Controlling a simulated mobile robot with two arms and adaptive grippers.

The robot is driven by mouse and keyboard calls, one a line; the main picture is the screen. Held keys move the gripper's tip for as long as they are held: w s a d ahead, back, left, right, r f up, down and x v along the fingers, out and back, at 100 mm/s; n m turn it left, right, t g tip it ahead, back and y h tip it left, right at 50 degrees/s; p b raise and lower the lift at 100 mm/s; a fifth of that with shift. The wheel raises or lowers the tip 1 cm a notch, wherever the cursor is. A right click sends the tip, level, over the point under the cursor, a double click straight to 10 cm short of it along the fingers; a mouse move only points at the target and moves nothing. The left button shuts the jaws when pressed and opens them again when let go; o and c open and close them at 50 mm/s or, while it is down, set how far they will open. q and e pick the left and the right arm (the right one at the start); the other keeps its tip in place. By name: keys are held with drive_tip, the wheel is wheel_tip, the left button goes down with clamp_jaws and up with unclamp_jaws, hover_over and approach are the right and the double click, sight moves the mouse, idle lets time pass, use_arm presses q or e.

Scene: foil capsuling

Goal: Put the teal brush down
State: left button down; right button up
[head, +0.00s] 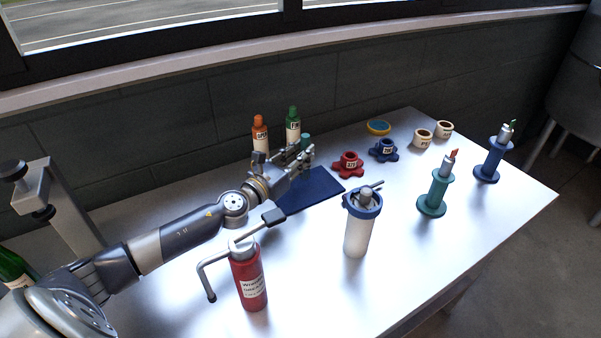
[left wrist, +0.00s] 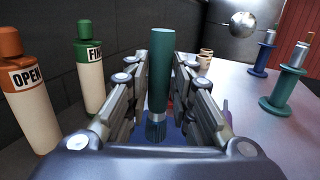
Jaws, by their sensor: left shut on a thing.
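The teal brush (left wrist: 160,70) stands upright between the fingers of my left gripper (left wrist: 160,92) in the left wrist view, handle up and bristles down. My left gripper (head: 302,158) is shut on it. In the head view only the top of the teal brush (head: 306,139) shows behind the fingers. The gripper is at the back edge of a dark blue mat (head: 318,188). The fingers hide most of the brush in the head view, and I cannot tell whether its bristles touch the surface below. My right gripper is not in view.
An orange-capped bottle (head: 260,133) and a green-capped bottle (head: 293,126) stand behind the gripper. A red knob-shaped piece (head: 348,165) and a blue one (head: 383,150) lie to the right. A red bottle (head: 248,280) and a white canister (head: 357,235) stand nearer. The front right table is clear.

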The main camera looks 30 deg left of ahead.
use_arm(q)
drive_tip(key=shift+f+b, duration=0.9)
drive_tip(key=shift+f, duration=0.95)
drive_tip(key=shift+f, duration=0.2)
drive_tip(key=c, duration=1.4)
unclamp_jaws()
drive_tip(key=shift+r, duration=0.1)
